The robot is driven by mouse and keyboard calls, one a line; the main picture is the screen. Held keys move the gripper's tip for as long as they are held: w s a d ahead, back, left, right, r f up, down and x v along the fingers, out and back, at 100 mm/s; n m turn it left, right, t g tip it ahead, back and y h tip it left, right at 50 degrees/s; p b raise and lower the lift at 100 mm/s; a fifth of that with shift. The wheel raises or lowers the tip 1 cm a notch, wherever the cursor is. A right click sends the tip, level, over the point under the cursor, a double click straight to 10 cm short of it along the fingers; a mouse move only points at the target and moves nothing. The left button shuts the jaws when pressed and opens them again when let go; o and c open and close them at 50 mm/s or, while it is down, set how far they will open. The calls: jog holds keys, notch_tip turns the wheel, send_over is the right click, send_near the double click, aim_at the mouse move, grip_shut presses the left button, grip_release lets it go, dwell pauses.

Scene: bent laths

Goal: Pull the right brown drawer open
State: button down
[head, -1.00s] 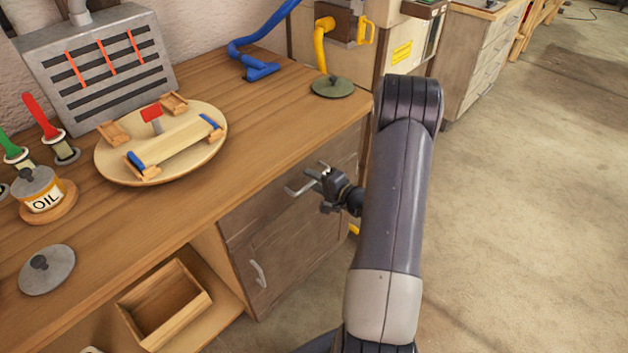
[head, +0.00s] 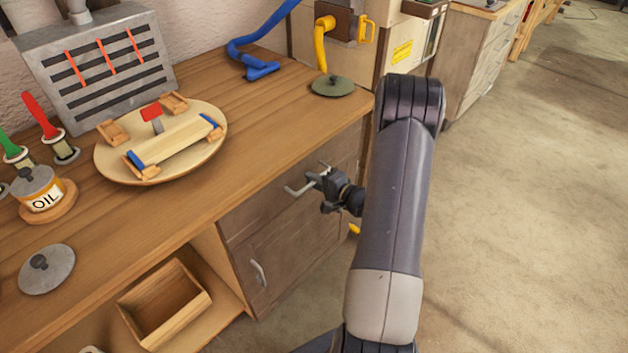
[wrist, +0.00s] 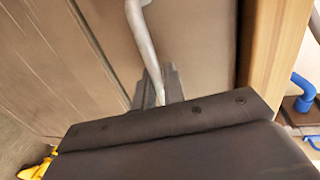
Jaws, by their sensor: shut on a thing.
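The brown drawer (head: 262,215) is at the top of the workbench front, under the wooden top, and looks closed. Its silver bar handle (head: 296,191) sticks out from the front. My gripper (head: 318,179) is at the handle and shut on it. In the wrist view the handle (wrist: 141,38) runs down between the fingers of my gripper (wrist: 160,90), in front of the drawer face (wrist: 195,40). My gripper's body hides the lower part of that view.
A cabinet door (head: 290,255) with its own handle (head: 258,273) is below the drawer. The worktop (head: 250,130) overhangs the drawer and carries a round board (head: 103,158) and an oil can (head: 42,190). Open floor (head: 520,220) lies to the right.

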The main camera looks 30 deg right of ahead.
jog(key=f+b+v, duration=0.2)
jog(key=b+v, duration=0.1)
jog(key=v, duration=0.8)
jog(key=s+f+b+v, duration=0.1)
jog(key=f+b+v, duration=0.1)
jog(key=v, duration=0.9)
jog(key=f+b+v, duration=0.3)
jog(key=b+v, duration=0.2)
jog(key=v, duration=0.6)
jog(key=shift+s+d, duration=0.2)
jog(key=shift+s, duration=0.15)
jog(key=c, duration=1.6)
grip_release()
jog(key=shift+o, duration=0.2)
jog(key=p+v, duration=0.1)
jog(key=v, duration=0.9)
jog(key=shift+s+d, duration=0.15)
jog(key=shift+s, duration=0.25)
jog(key=shift+w, duration=0.1)
